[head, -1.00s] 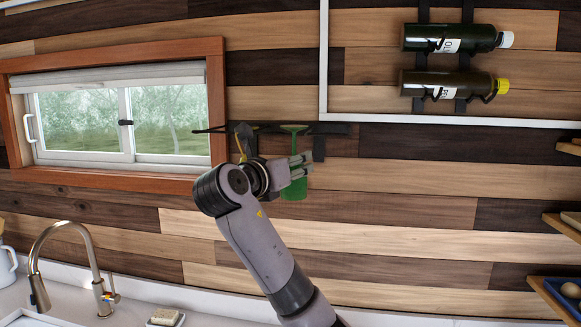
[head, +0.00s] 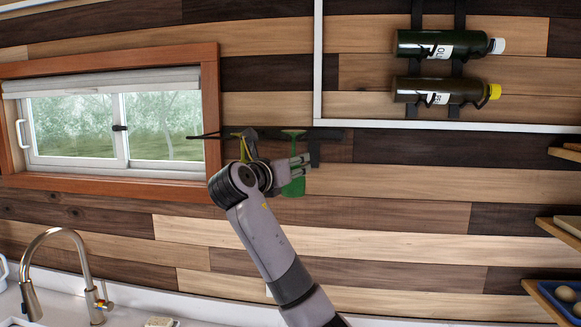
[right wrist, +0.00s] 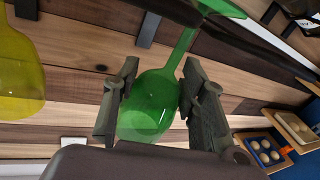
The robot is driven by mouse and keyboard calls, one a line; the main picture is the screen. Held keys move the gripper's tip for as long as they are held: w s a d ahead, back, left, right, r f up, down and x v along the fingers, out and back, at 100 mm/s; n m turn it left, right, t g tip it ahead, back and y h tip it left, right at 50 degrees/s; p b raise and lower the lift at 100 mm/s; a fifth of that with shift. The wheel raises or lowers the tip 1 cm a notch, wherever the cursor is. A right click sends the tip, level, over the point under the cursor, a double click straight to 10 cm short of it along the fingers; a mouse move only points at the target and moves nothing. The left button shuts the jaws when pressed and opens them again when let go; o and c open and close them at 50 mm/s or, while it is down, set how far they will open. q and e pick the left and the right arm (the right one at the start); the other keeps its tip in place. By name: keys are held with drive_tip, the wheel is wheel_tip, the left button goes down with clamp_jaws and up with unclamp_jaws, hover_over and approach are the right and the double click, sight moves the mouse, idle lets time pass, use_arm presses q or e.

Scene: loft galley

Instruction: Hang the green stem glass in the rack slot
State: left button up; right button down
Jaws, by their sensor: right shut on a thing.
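The green stem glass (head: 293,187) is upside down, bowl low and foot up, below the dark wall rack (head: 330,135) in the head view. My right gripper (head: 301,170) is shut on its bowl. In the right wrist view the green bowl (right wrist: 148,108) sits between the two fingers (right wrist: 157,100), and its stem runs up to the foot by the dark rack bar (right wrist: 240,52). The foot is at rack height; I cannot tell whether the stem is inside the slot. My left gripper is not in view.
A yellow glass (right wrist: 18,75) hangs to the left of the green one, partly behind my wrist in the head view. Two bottles (head: 425,90) are mounted on the wall at upper right. A window (head: 120,125), a faucet (head: 60,240) and shelves (head: 560,230) stand around.

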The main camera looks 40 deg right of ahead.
drive_tip(key=shift+w+d+f, duration=0.1)
drive_tip(key=shift+w+d, duration=0.8)
drive_tip(key=shift+d, duration=0.3)
drive_tip(key=shift+w+d+f, duration=0.35)
drive_tip(key=shift+d+f, duration=0.05)
drive_tip(key=c, duration=0.9)
unclamp_jaws()
drive_tip(key=shift+a, duration=0.1)
drive_tip(key=v, duration=1.1)
drive_tip(key=shift+s+a, duration=0.2)
drive_tip(key=shift+a, duration=0.15)
